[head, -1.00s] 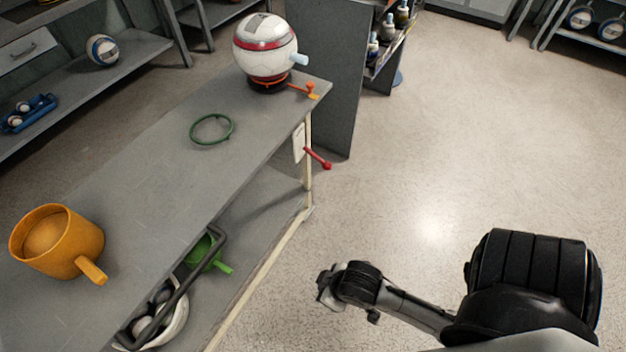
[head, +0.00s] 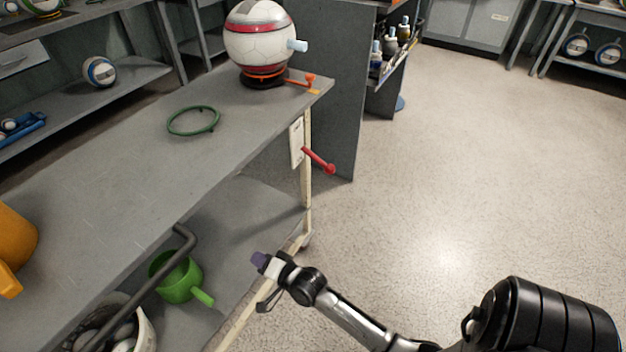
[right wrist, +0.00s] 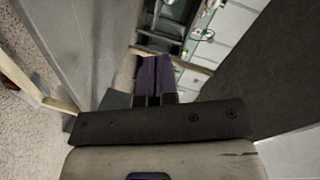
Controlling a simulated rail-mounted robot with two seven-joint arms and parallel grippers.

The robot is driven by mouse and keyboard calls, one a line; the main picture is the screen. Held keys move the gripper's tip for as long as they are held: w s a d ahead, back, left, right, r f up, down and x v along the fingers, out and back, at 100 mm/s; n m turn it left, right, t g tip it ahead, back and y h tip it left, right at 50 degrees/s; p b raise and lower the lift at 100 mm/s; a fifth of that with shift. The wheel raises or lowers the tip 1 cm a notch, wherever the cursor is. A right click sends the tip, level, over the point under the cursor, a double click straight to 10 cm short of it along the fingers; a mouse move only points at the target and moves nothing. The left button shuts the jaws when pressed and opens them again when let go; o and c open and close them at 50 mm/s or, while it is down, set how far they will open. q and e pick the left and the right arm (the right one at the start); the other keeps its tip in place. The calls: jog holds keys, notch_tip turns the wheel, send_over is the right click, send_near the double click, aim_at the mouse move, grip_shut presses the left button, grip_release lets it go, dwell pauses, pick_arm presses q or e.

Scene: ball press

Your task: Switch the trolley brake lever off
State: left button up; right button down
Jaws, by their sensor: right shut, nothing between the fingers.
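The red brake lever (head: 318,160) sticks out from a pale plate (head: 297,143) on the end of the grey trolley (head: 120,165). It slants down to the right and ends in a round knob. My right gripper (head: 259,262) is below and left of the lever in the head view, beside the trolley's end frame and apart from the lever. Its purple-tipped fingers are together and empty; they also show in the right wrist view (right wrist: 154,80). The lever is not clearly visible in the right wrist view. My left gripper is out of view.
On the trolley top are a white and red ball on a press (head: 260,45), a green ring (head: 193,121) and an orange mug (head: 14,245). A green mug (head: 180,280) is on the lower shelf. A dark cabinet (head: 335,95) stands behind the trolley. Floor at right is clear.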

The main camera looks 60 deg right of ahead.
jog(key=w+d+r+m+t+h, duration=0.1)
jog(key=w+d+r+m+h, duration=0.2)
jog(key=d+m+h, duration=0.65)
jog(key=w+d+r+m+h, duration=0.35)
jog(key=m+h, duration=0.35)
jog(key=m, duration=0.6)
jog(key=shift+s+d+f+m+g+h, duration=0.15)
jog(key=shift+s+d+m+g+h, duration=0.55)
jog(key=shift+m+g, duration=3.45)
jog(key=shift+s+d+f+m+g+h, duration=0.15)
jog(key=shift+s+m+g+h, duration=1.05)
jog(key=shift+m+g, duration=3)
jog(key=shift+s+d+f+m+g+h, duration=0.4)
jog(key=shift+m+g+h, duration=0.95)
jog(key=shift+m+g, duration=2.8)
jog(key=shift+s+a+r+m+t, duration=0.1)
jog(key=shift+r+m+t, duration=0.1)
jog(key=shift+m+t, duration=0.7)
